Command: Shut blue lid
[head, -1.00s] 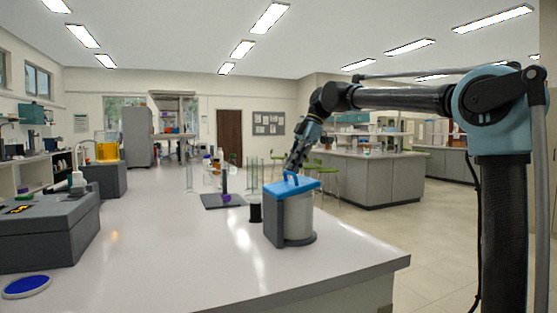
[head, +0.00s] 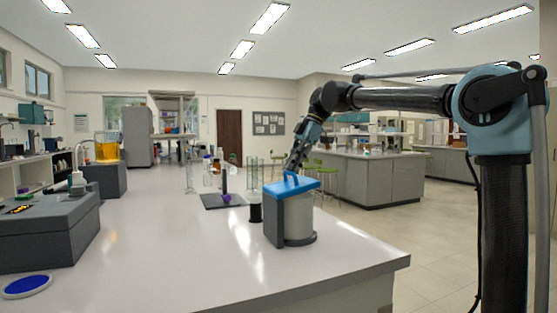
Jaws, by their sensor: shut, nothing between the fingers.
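The blue lid (head: 298,188) lies across the top of a grey and silver canister (head: 298,218) near the right edge of the white bench. The lid looks nearly level and rests close on the canister's rim; a thin gap cannot be ruled out at this size. My gripper (head: 292,171) is shut and empty, pointing down at the far side of the lid's top. Its tips are at or just above the blue surface, and whether they touch it is too small to tell.
A black cylinder (head: 255,212) stands left of the canister. A dark stand (head: 224,198) with a purple item and several glass tubes are farther back. A grey box (head: 45,230) and a blue disc (head: 27,286) are at left. The bench's front middle is clear.

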